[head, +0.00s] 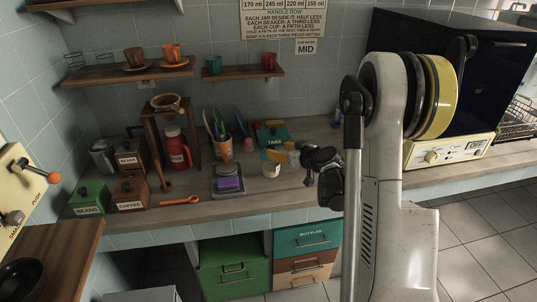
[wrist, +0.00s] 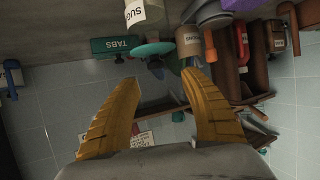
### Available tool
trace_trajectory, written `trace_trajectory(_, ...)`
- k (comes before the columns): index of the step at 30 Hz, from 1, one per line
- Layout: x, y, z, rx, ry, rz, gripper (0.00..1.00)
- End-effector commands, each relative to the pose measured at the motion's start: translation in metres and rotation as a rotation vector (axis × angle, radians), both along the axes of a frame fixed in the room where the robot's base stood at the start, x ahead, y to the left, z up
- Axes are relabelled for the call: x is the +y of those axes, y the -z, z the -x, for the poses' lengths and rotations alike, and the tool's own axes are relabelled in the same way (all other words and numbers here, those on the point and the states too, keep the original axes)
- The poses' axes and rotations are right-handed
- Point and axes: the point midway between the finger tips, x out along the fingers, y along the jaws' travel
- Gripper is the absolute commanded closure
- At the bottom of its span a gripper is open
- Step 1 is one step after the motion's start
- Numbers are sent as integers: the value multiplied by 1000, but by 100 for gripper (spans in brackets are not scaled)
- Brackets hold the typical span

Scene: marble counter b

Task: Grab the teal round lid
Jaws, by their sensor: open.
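The teal round lid (wrist: 153,49) shows in the wrist view as a flat disc on a short stem-like part, just beyond my fingertips. It is beside the teal TABS box (wrist: 115,46), which also shows in the head view (head: 272,136). My gripper (wrist: 162,76) is open, its two yellow fingers spread with nothing between them. The lid lies ahead of the gap and apart from both fingers. In the head view my gripper (head: 271,151) reaches left over the counter near a small white jar (head: 270,169); I cannot make out the lid clearly there.
In the head view a tool cup (head: 223,149), a scale with a purple block (head: 229,184), a red bottle (head: 176,148) and an orange spoon (head: 180,201) crowd the counter's left. Shelves hang above.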

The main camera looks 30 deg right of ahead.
Motion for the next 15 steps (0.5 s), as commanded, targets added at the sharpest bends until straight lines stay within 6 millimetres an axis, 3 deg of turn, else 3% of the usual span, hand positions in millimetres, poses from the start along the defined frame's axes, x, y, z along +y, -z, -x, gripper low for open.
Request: trace_trajectory(15, -1, 33, -61, 0, -1, 1, 48)
